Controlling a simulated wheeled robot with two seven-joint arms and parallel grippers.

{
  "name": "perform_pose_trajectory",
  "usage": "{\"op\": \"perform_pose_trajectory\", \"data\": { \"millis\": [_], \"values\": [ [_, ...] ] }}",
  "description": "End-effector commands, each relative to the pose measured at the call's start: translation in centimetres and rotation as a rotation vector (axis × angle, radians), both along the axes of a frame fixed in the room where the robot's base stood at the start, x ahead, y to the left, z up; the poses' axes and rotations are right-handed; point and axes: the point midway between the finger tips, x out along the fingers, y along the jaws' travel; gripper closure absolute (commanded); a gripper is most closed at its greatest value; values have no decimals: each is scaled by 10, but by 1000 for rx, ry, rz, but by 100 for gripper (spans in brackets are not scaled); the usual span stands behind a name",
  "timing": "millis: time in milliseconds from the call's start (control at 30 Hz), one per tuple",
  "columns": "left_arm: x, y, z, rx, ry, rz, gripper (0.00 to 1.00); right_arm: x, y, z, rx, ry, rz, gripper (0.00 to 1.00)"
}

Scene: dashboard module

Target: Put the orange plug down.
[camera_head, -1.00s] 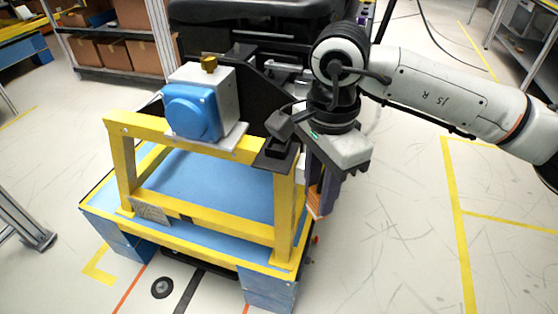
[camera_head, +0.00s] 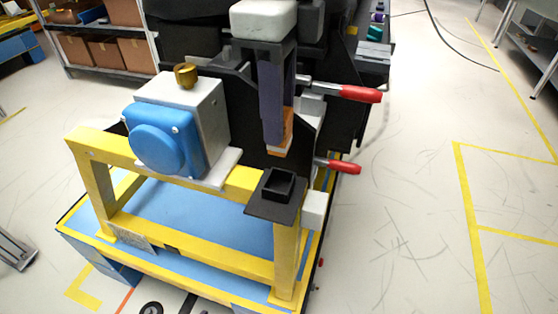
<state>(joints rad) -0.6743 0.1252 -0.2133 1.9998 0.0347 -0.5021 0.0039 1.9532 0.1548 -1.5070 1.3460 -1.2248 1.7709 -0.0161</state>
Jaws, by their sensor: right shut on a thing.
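My right gripper (camera_head: 279,143) comes down from the top middle, its pale body (camera_head: 264,18) above long dark purple fingers. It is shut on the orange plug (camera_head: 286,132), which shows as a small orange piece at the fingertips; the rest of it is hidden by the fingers. In the picture the plug is above a black square holder (camera_head: 277,188) on the right corner of the yellow frame, with a visible gap between them. The holder looks empty. My left gripper is not in view.
A blue socket box (camera_head: 165,140) with a brass knob (camera_head: 186,75) stands on the yellow frame (camera_head: 100,150), left of the gripper. Red-handled clamps (camera_head: 358,93) are to the right. The floor farther right is clear.

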Motion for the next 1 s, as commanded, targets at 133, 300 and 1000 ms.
{"op": "perform_pose_trajectory", "data": {
  "millis": [133,300,1000],
  "values": [
    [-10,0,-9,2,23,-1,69,-1,0,-27,0,3,1,100],
    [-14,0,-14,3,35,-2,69,0,0,-44,0,1,0,100],
    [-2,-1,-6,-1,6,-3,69,0,0,-88,1,1,1,67]
  ]
}}
